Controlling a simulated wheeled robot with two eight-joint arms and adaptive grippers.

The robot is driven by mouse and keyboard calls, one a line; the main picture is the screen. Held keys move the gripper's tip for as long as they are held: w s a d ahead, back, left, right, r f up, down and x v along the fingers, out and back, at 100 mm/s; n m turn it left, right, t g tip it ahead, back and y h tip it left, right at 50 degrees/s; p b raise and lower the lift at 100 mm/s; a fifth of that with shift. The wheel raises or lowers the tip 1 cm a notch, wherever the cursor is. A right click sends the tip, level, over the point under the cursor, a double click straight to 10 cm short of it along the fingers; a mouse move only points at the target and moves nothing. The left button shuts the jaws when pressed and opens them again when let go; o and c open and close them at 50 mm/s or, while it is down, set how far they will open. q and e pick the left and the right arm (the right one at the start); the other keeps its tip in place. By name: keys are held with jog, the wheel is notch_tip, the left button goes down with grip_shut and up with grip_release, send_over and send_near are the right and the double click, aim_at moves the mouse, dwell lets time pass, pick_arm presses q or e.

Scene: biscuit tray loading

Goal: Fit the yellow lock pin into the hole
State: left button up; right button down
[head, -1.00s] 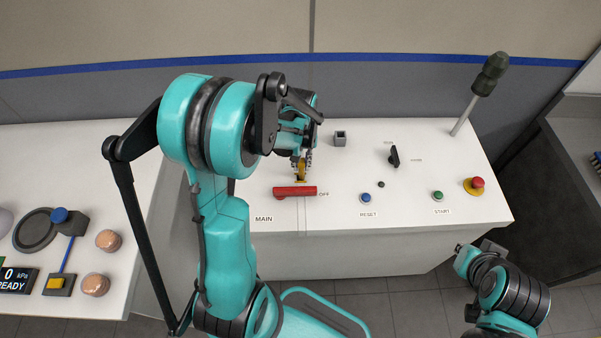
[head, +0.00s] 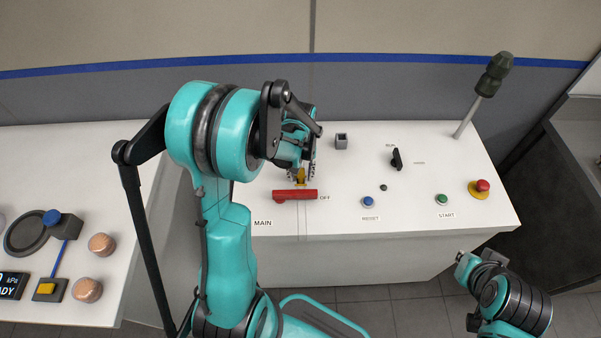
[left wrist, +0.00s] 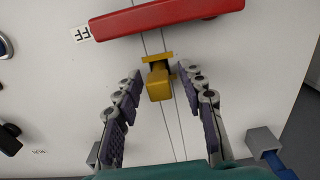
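The yellow lock pin (left wrist: 159,82) stands on the white panel just beside the red handle (left wrist: 165,15). It has a wider yellow piece at its far end, close to the handle; I cannot see a hole or how deep the pin sits. In the head view the pin (head: 300,177) shows small, just behind the red handle (head: 295,195) near the OFF label. My left gripper (left wrist: 160,80) is open, with a finger on each side of the pin and a visible gap to both. My right gripper (head: 468,258) is low at the right, away from the panel; its fingers are unclear.
The white panel (head: 420,210) carries a blue RESET button (head: 368,202), a green START button (head: 441,200), a red stop button (head: 482,186), a black switch (head: 396,159) and a grey square socket (head: 341,141). A tall dark-handled lever (head: 494,75) stands at the back right.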

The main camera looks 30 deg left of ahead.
pick_arm(q)
jog(key=shift+r, duration=0.3)
notch_tip(320, 180, up, 11)
jog(key=p, duration=0.4)
jog(key=s+d+r+m+t, duration=0.6)
jog(key=s+d+r+t, duration=0.1)
jog(key=s+d, duration=0.3)
jog(key=shift+s+d+r, duration=0.3)
jog(key=shift+s+r, duration=0.2)
jog(key=shift+r, duration=0.05)
jog(key=shift+f+b, duration=2.85)
jog(key=shift+b, duration=0.15)
